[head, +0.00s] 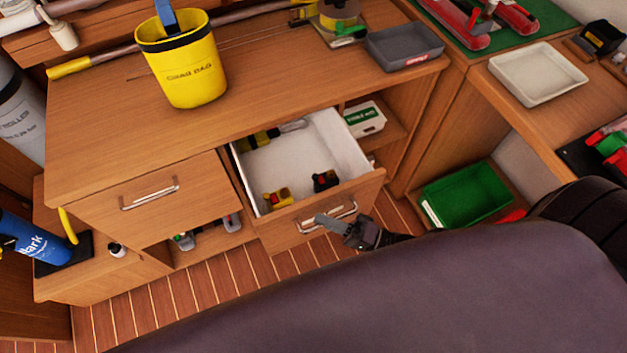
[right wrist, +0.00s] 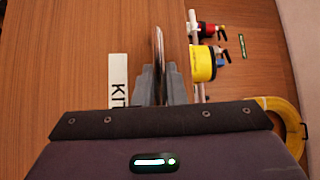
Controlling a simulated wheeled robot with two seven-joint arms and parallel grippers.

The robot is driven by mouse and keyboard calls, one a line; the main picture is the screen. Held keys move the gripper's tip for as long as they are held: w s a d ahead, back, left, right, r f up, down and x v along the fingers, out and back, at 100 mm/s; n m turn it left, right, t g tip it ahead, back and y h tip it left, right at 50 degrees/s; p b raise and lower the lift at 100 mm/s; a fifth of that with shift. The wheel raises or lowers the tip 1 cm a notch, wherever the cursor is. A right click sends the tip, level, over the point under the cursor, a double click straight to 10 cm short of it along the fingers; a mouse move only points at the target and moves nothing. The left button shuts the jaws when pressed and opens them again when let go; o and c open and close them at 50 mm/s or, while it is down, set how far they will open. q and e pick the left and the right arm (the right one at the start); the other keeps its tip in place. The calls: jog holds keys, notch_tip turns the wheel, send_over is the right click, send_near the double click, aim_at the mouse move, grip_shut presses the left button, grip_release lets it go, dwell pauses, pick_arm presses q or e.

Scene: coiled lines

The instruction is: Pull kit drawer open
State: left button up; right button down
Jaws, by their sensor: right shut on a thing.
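The kit drawer (head: 285,236) stands pulled out of the wooden cabinet. Its white interior (head: 300,155) shows, with small yellow and dark fittings (head: 277,199) and a yellow-black tool (head: 258,140) inside. My right gripper (head: 328,220) is at the drawer's front, shut on its metal bar handle (head: 345,211). In the right wrist view the handle (right wrist: 158,48) stands between the grey fingers (right wrist: 161,85), beside a white label (right wrist: 118,80) partly hidden by my gripper. My left gripper is not in view.
A second drawer (head: 145,200) to the left is shut. A green bin (head: 467,194) sits low at the right. Striped floor (head: 190,290) shows below.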

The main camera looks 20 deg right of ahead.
jog(key=s+p, duration=0.1)
jog(key=s, duration=1.3)
jog(key=shift+d+p, duration=0.25)
jog(key=shift+p, duration=0.15)
jog(key=c, duration=1.5)
grip_release()
jog(key=b+v, duration=0.2)
jog(key=v, duration=0.6)
jog(key=shift+b, duration=0.35)
jog(key=shift+w, duration=0.1)
